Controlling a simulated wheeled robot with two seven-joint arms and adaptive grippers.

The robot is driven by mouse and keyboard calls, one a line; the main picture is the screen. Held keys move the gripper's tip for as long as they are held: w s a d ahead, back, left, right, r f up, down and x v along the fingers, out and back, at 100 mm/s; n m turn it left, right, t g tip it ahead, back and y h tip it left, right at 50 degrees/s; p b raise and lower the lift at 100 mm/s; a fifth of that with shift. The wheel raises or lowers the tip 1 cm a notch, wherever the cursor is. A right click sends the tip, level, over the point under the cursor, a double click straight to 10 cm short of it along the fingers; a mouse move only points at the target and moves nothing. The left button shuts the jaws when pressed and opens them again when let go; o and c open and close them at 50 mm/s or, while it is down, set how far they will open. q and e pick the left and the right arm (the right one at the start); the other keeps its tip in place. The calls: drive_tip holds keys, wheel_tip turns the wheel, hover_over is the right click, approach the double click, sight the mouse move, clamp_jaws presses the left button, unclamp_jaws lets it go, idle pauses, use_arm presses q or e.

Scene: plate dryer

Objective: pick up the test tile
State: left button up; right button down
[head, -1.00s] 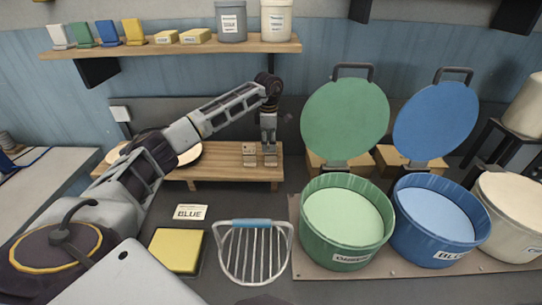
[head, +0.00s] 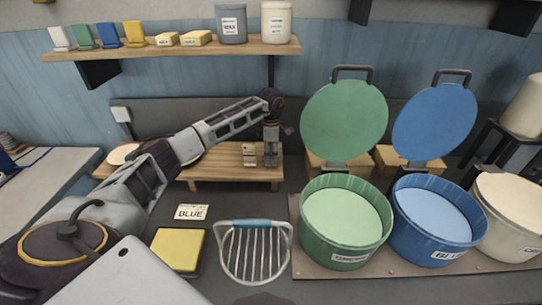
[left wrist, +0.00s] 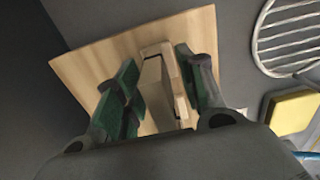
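The test tile (head: 249,154) is a small beige stepped piece on the low wooden bench (head: 225,173). In the head view my left gripper (head: 271,153) points down just right of it. In the left wrist view the tile (left wrist: 154,92) shows between the green-padded fingers of my left gripper (left wrist: 160,88), with the bench top behind it. The fingers are apart; a gap shows on the left side, and the right finger is close to the tile. Whether it touches is unclear. My right gripper is not in view.
Green (head: 345,250) and blue (head: 437,240) tubs with raised lids and a cream tub (head: 515,225) stand at right. A wire rack (head: 254,265), yellow block (head: 178,250) and BLUE card (head: 190,212) lie in front. A shelf (head: 180,47) hangs above.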

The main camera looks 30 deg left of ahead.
use_arm(q)
drive_tip(key=shift+f, duration=1.15)
clamp_jaws()
